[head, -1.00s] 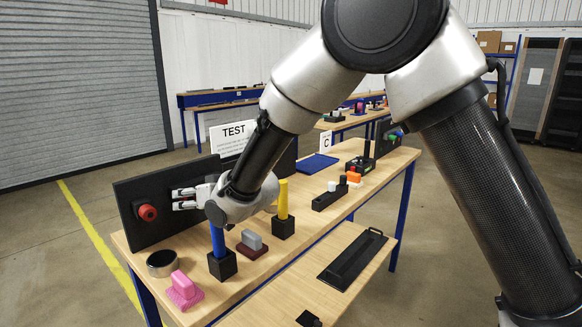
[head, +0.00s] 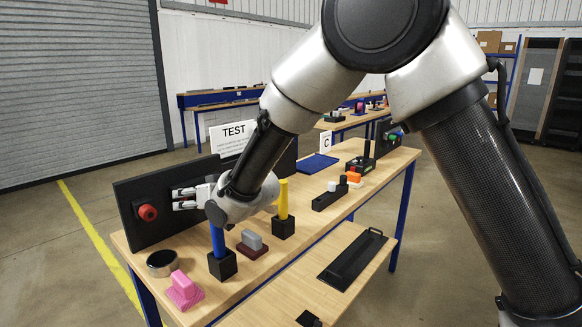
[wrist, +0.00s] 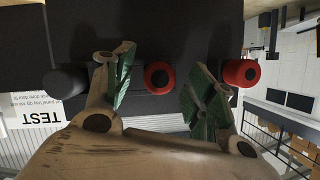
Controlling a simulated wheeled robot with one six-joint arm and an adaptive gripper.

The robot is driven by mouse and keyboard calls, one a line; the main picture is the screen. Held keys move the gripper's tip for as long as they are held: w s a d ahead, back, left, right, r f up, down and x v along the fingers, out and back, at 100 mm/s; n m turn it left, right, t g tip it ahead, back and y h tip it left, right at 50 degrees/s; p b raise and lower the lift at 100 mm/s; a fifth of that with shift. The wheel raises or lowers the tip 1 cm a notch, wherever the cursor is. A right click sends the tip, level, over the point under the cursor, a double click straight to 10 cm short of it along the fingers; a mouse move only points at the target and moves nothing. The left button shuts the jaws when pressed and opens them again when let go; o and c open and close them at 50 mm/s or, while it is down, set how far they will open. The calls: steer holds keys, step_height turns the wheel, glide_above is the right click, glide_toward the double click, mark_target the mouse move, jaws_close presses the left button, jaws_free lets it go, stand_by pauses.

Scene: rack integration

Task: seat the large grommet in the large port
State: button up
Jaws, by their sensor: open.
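I cannot tell surely which is the large one, nor how deep either sits. A black round fitting (wrist: 67,80) is left of the fingers. My gripper (head: 180,199) is open and empty, pointing at the panel.
A TEST sign (head: 232,134) is behind the panel.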

steer(key=v, duration=1.2)
steer(key=w+d+r+m+h, duration=0.2)
steer(key=d+r+h, duration=0.1)
steer(key=d, duration=1.2)
steer(key=w+d+r+m+h, duration=0.15)
steer(key=d+h, duration=0.25)
steer(key=d, duration=1)
steer(key=s+d+m+g+h, duration=0.3)
steer(key=s+d+m+h, duration=0.1)
steer(key=s+d, duration=1.9)
steer(key=shift+d+g, duration=0.3)
steer(key=shift+d, duration=0.05)
steer(key=shift+s, duration=0.1)
